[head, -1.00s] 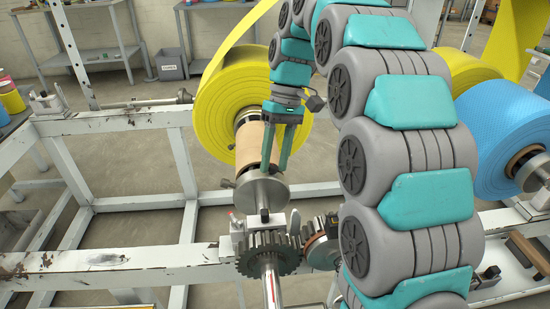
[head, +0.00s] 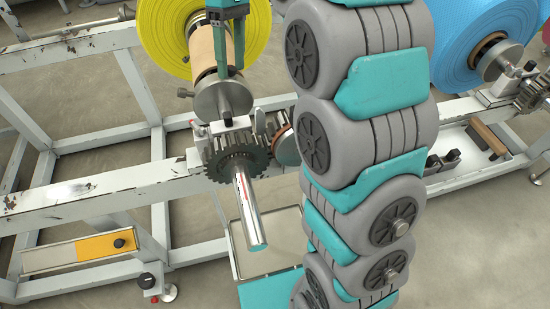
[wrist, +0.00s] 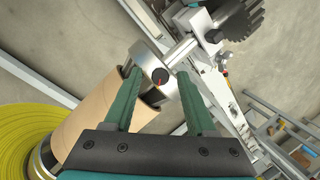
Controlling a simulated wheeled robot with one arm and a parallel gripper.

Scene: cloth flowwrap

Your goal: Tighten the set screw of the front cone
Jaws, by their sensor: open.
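The front cone (head: 215,103) is a grey metal disc with a collar, at the near end of the brown cardboard core (head: 208,55) of the yellow roll (head: 168,40). It also shows in the wrist view (wrist: 146,58). There a dark round screw head (wrist: 160,75) with a small red mark faces the camera, apparently the set screw. My gripper (head: 231,74) has two long green fingers and is open and empty. Its fingertips (wrist: 158,76) appear on either side of the screw head in the wrist view. I cannot tell whether they touch it.
A dark gear (head: 238,160) and a shiny shaft end (head: 250,215) stand in front of the cone, by a white frame beam (head: 90,200). A blue roll (head: 480,40) is at the right. My arm covers much of the middle right.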

